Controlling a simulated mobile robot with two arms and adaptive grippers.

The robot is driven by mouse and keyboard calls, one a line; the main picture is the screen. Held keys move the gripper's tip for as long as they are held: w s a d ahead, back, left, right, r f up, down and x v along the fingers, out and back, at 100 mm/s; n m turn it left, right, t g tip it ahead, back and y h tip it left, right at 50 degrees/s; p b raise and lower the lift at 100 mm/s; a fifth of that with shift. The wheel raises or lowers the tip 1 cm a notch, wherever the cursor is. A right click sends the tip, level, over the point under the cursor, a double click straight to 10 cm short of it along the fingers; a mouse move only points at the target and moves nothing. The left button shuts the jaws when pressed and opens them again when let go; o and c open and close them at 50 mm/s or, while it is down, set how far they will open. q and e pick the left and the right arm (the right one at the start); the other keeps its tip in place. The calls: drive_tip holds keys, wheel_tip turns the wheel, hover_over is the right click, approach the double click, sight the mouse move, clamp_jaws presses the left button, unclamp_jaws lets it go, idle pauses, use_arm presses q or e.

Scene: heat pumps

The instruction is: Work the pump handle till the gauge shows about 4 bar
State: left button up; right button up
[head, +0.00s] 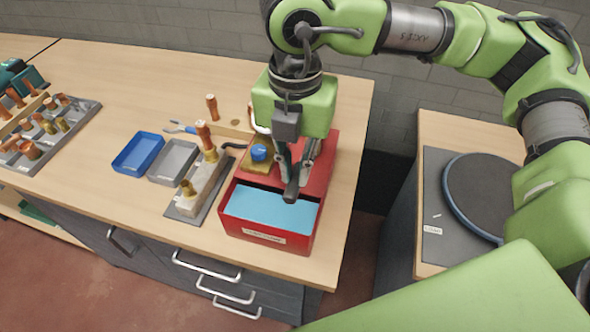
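The test pump is a red open tank (268,237) with light blue liquid, near the right end of the wooden bench. A blue knob (259,152) sits on a brass block at its back left. My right gripper (296,178) points down over the tank. Its fingers are closed around the dark pump handle (291,194), whose end sticks out towards the front above the liquid. My gripper body covers the back of the pump. Only a sliver of a pale rim, perhaps the gauge, shows beside it, and no reading is visible. My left gripper is not in view.
Left of the pump stand a block with copper and brass fittings (203,186), a grey tray (173,161) and a blue tray (138,153). A rack of fittings (47,131) lies far left. A separate cabinet with a round dark disc (489,192) stands right, across a gap.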

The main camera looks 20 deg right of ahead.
wheel_tip(320, 180, up, 9)
drive_tip(key=p, duration=0.4)
drive_tip(key=shift+r, duration=0.15)
idle(0.7)
